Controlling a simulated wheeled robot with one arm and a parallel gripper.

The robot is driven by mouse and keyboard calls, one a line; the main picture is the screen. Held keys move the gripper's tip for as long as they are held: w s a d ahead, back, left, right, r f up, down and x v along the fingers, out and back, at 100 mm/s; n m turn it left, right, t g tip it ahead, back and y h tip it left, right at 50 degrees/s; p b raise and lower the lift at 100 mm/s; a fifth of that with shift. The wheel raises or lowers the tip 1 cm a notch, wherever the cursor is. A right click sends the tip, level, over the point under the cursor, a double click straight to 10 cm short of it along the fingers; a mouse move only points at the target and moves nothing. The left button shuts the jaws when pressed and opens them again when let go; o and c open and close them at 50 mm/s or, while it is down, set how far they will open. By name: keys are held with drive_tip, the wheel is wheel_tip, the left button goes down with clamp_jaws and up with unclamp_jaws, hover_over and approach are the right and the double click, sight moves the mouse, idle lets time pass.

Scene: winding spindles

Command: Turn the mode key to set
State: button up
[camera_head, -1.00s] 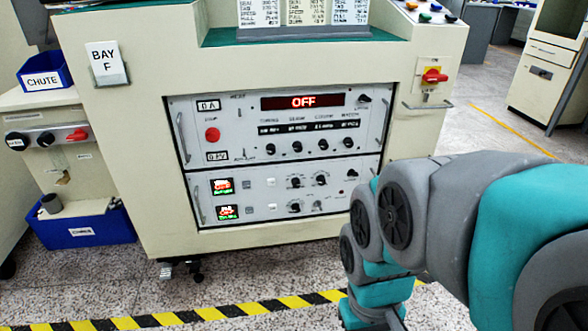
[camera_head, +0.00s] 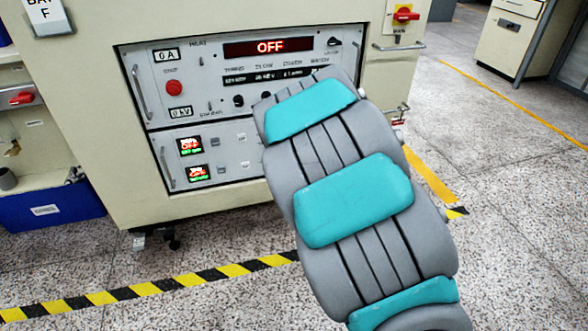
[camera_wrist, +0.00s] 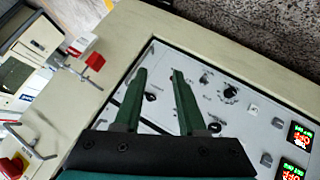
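In the wrist view my gripper (camera_wrist: 159,74) is open, with two dark green fingers apart and nothing between them in grip. A small black key-like switch (camera_wrist: 151,97) on the pale lower panel shows between the fingers; its label is unreadable, so I cannot tell if it is the mode key. In the head view another small dark switch (camera_head: 335,42) sits at the upper panel's top right, also unreadable. My arm hides the lower panel's right part and my gripper there. The gap from fingertips to panel is unclear.
The lower panel has several dark knobs, one of them here (camera_wrist: 231,91), and lit displays (camera_wrist: 300,136). The upper panel has a red OFF display (camera_head: 268,47) and a red button (camera_head: 173,87). A red rotary switch (camera_head: 405,14) and a handle (camera_head: 399,47) are at the right.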

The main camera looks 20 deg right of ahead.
drive_tip(key=w+f+n+t+b, duration=0.3)
drive_tip(key=w+f+n+t, duration=0.15)
drive_tip(key=w+f, duration=0.6)
drive_tip(key=w+a+f+n+t+y+b, duration=0.3)
drive_tip(key=w+a+f+n+t+y, duration=0.15)
drive_tip(key=a+f, duration=0.2)
drive_tip(key=w+m, duration=0.1)
drive_tip(key=w, duration=0.6)
drive_tip(key=shift+w+a+r+t+b, duration=0.2)
drive_tip(key=shift+a+r+t+b, duration=0.1)
drive_tip(key=shift+r, duration=0.1)
drive_tip(key=shift+y, duration=0.25)
clamp_jaws()
